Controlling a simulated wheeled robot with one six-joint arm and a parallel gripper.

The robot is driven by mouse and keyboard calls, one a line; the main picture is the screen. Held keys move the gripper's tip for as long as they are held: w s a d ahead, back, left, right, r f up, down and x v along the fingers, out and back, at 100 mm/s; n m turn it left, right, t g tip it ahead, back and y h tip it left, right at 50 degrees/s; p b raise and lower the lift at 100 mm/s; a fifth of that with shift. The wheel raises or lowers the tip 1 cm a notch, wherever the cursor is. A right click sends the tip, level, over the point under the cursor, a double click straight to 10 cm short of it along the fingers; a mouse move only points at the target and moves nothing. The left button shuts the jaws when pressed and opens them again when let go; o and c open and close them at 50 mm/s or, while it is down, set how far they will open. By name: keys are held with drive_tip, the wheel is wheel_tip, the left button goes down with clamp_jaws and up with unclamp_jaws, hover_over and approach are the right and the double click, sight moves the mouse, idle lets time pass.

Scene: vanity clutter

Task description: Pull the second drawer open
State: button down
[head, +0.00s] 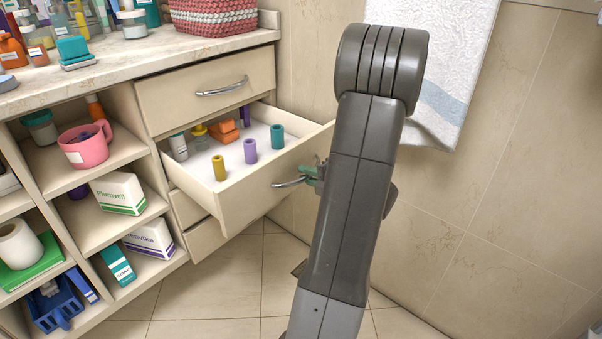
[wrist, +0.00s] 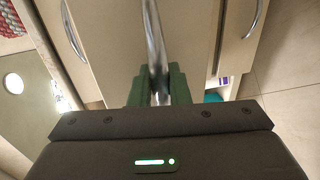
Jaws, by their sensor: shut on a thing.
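The second drawer (head: 262,184) stands pulled well out of the cabinet, below the shut top drawer (head: 232,88). Its curved metal handle (head: 287,183) is on its front. My gripper (head: 312,176) is at the right part of this handle, mostly hidden behind my arm in the head view. In the wrist view, the green fingers of my gripper (wrist: 158,88) are shut around the metal handle bar (wrist: 155,45). Inside the drawer are an olive cylinder (head: 219,168), a purple cylinder (head: 250,151), a teal cylinder (head: 277,137) and orange blocks (head: 224,132).
Open shelves on the left hold a pink mug (head: 86,146), boxes and a blue basket (head: 56,308). The countertop (head: 140,66) carries bottles and a woven basket (head: 213,16). A towel (head: 440,85) hangs on the tiled wall at right.

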idle(0.3)
drive_tip(key=c, duration=1.5)
unclamp_jaws()
drive_tip(key=shift+o, duration=0.2)
drive_tip(key=p+v, duration=0.3)
drive_tip(key=v, duration=1)
drive_tip(key=shift+s+d, duration=0.25)
drive_tip(key=shift+d, duration=0.1)
drive_tip(key=b+x, duration=0.3)
drive_tip(key=x, duration=1.1)
drive_tip(key=shift+s+d, duration=0.1)
